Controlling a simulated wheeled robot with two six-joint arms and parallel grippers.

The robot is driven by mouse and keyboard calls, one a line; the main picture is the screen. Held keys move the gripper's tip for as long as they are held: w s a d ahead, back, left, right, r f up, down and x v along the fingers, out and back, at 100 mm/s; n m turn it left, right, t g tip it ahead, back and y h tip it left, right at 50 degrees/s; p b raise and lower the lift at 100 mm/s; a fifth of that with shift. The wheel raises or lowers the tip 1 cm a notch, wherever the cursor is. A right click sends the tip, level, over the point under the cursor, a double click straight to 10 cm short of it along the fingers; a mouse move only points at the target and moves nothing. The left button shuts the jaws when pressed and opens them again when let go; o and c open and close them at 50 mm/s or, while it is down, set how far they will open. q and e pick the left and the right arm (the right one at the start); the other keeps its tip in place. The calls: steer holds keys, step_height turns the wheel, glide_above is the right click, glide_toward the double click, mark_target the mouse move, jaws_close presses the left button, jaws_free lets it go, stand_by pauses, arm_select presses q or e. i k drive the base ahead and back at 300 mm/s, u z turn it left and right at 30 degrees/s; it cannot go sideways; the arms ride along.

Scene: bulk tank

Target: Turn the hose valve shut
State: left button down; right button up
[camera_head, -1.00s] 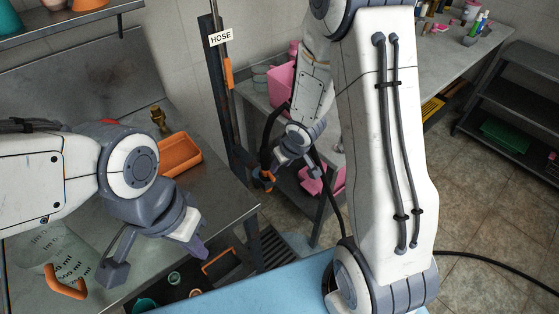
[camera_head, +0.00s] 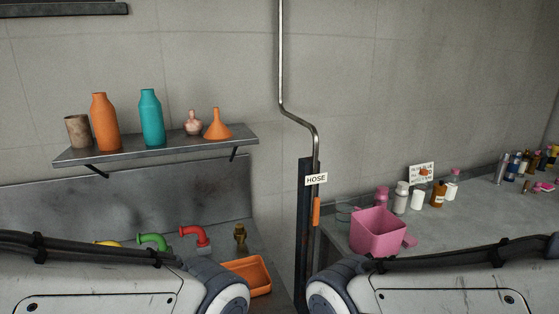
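A white sign reading HOSE (camera_head: 316,179) is on the dark upright post (camera_head: 304,235) in the middle of the view. Just below the sign is an orange lever (camera_head: 316,211), which appears to be the hose valve's handle. It hangs upright, in line with the metal pipe (camera_head: 281,60) that comes down the wall and bends toward the post. My two arms cross the bottom of the view on either side of the post. Neither gripper shows, and nothing is seen touching the lever.
At left, a wall shelf (camera_head: 160,146) holds bottles and a funnel above a sink counter with coloured taps and an orange tray (camera_head: 247,275). At right, a counter (camera_head: 480,212) carries a pink bin (camera_head: 379,232) and several bottles. The wall around the pipe is clear.

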mark_target(316, 212)
steer(key=u, duration=1.4)
steer(key=k, duration=0.75)
steer(key=z, duration=1.3)
steer(key=i, duration=0.5)
steer(key=z, duration=0.05)
